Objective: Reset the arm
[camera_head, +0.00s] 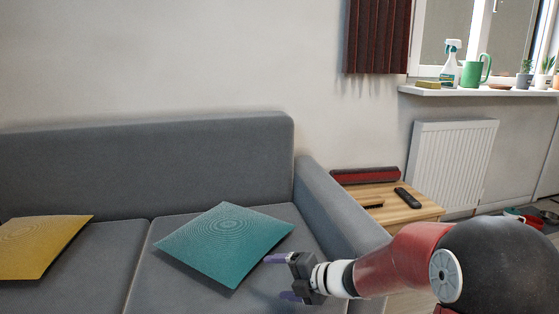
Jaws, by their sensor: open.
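My gripper (282,277) is at the lower middle of the head view, at the end of my red and black arm, which reaches in from the right. Its two purple-tipped fingers point left and are apart, with nothing between them. It is in front of the right seat of the grey sofa (60,165). The upper finger lies close to the right corner of a teal cushion (224,243) in the picture. I cannot tell whether it touches the cushion.
A yellow cushion (40,246) lies on the left seat. A wooden side table (412,212) beside the sofa arm holds a black remote (407,197).

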